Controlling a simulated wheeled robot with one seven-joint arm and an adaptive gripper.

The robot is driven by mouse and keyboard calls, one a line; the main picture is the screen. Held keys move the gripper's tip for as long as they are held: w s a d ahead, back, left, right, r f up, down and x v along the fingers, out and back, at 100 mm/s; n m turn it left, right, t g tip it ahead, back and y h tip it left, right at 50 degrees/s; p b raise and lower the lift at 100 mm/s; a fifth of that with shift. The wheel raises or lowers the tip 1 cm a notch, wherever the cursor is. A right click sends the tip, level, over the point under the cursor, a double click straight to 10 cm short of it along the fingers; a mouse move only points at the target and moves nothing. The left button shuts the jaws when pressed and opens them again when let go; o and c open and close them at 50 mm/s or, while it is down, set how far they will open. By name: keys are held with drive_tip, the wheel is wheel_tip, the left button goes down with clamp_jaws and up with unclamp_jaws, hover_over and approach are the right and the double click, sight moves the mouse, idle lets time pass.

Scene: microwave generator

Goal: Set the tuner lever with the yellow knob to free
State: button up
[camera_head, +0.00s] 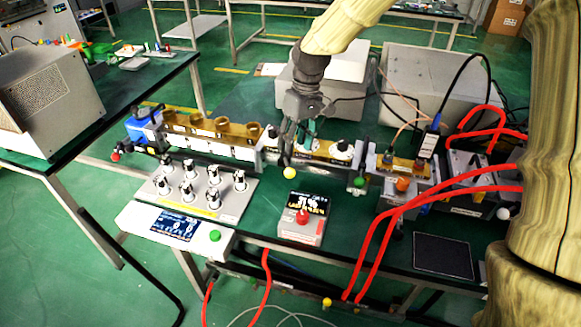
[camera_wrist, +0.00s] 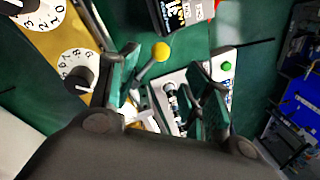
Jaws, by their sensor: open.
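The yellow knob (camera_head: 289,173) sits at the end of the tuner lever, at the front of the brass-topped waveguide line. In the wrist view, the yellow knob (camera_wrist: 162,51) and its thin grey shaft show just beyond the gap between my fingers, closer to the left finger. My gripper (camera_head: 296,138) reaches down over the line, just above and behind the knob. In the wrist view my gripper (camera_wrist: 165,80) is open, with green-faced fingers apart and nothing held. I cannot tell whether a finger touches the lever. No "free" marking is readable, and the lever's base is partly hidden.
White numbered dials (camera_wrist: 75,72) stand close beside the left finger. A box with a red button (camera_head: 302,216) lies in front of the knob, and a panel with several black-and-white knobs (camera_head: 203,190) is at left. Red cables (camera_head: 385,232) loop at right.

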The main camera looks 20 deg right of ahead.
sight(287, 165)
drive_tip(key=f, duration=0.3)
drive_tip(key=a+f, duration=0.1)
drive_tip(key=f, duration=0.1)
drive_tip(key=f+p, duration=0.1)
drive_tip(key=f, duration=0.2)
drive_tip(key=shift+s+a+f, duration=0.3)
clamp_jaws()
